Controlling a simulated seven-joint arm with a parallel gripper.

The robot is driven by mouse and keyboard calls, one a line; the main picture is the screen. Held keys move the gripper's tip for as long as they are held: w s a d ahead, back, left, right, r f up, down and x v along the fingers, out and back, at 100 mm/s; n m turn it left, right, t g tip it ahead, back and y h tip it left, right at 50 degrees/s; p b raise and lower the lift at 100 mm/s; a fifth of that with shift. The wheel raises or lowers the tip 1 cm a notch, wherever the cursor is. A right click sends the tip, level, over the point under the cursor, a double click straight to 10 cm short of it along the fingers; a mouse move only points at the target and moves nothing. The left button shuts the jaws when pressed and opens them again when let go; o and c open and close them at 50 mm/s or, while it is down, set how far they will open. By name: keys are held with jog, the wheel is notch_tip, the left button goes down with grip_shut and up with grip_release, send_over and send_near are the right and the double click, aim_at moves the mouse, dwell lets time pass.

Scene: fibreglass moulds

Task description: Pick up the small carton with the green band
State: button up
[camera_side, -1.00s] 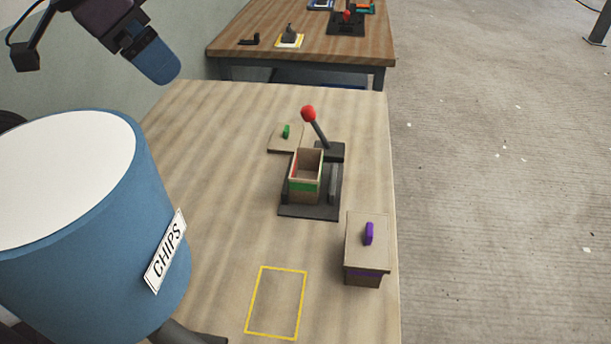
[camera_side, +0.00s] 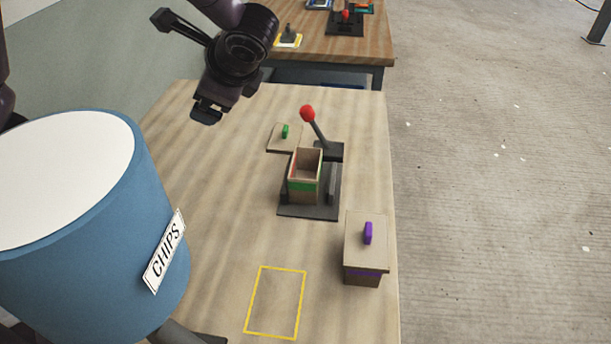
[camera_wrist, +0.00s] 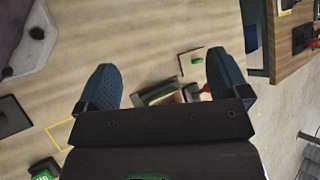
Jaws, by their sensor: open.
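The small open-topped carton with the green band (camera_side: 304,187) stands upright in the side view. It sits on a dark fixture (camera_side: 310,212) that has a red-knobbed lever (camera_side: 308,114). A flat lid with a green knob (camera_side: 284,137) lies on the table behind the carton. My gripper (camera_side: 207,110) is open, above the table, up and left of the carton and apart from it. In the wrist view my gripper (camera_wrist: 163,82) shows its two blue fingers spread with nothing held. The fixture and lever are partly hidden there behind the gripper body; the lid (camera_wrist: 188,62) shows between the fingers.
A lidded carton with a purple band and knob (camera_side: 364,252) stands at the front right. A yellow outline (camera_side: 248,303) marks bare table at the front. A large blue bin labelled CHIPS (camera_side: 90,270) stands at left. A second table (camera_side: 370,45) stands behind.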

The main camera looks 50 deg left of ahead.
aim_at(302, 180)
jog(key=w+d+f+m+t+y, duration=0.1)
jog(key=w+d+f+m+t, duration=0.2)
jog(key=f+m, duration=0.3)
jog(key=w+d+f+m+t+y, duration=0.1)
jog(key=w+d+f+m+t, duration=0.2)
jog(key=f+m+t, duration=0.2)
jog(key=w+d+f+m+t+y, duration=0.1)
jog(key=w+d+f+m+t, duration=0.2)
jog(key=f, duration=0.6)
jog(key=shift+d+m+t+y, duration=0.1)
jog(key=shift+m+t+y, duration=0.1)
jog(key=shift+m+t, duration=0.55)
jog(key=shift+d+m+t+y, duration=0.1)
jog(key=shift+m+t+y, duration=0.15)
jog(key=shift+m, duration=0.9)
jog(key=shift+f, duration=0.2)
jog(key=shift+x, duration=2.4)
jog(key=c, duration=1)
